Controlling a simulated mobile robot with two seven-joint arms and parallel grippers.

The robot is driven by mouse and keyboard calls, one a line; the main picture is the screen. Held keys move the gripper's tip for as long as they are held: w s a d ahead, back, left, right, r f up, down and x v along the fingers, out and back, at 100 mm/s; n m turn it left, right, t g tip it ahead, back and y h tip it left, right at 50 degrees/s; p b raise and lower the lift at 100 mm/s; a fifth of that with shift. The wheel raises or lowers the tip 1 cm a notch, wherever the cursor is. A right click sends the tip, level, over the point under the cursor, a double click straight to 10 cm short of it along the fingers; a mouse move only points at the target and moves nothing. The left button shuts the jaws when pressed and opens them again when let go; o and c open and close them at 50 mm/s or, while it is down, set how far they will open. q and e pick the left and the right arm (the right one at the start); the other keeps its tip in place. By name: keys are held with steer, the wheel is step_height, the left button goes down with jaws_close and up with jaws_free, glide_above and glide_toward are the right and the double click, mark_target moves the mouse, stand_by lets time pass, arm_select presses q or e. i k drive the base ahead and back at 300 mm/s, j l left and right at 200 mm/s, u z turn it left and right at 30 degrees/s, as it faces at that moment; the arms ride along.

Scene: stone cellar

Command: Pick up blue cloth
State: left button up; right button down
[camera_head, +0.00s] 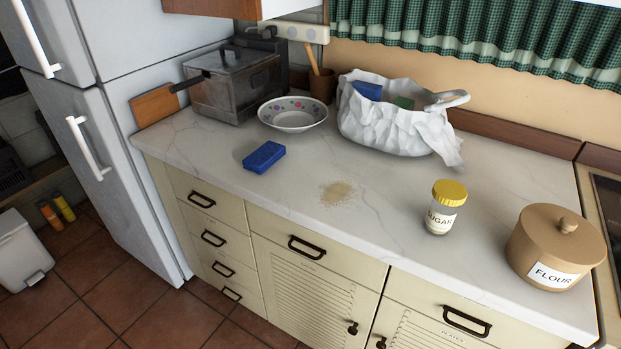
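A small blue block-shaped item (264,157), which looks like a folded cloth or sponge, lies flat on the left part of the white marbled countertop (305,160), near its front edge. Another blue piece (367,91) shows at the top of a crumpled white plastic bag (390,125) at the back; most of it is hidden in the bag. Neither of my grippers shows in the head view.
A patch of brown crumbs (337,193) lies mid-counter. A sugar jar (441,215) and a flour canister (555,250) stand at the right. A floral bowl (292,115) and a metal fryer (232,85) stand at the back left. The fridge (120,180) borders the left.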

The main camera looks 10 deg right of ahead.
mark_target(259, 161)
steer(key=j+z, duration=0.1)
steer(key=z, duration=1)
steer(key=j+z, duration=1)
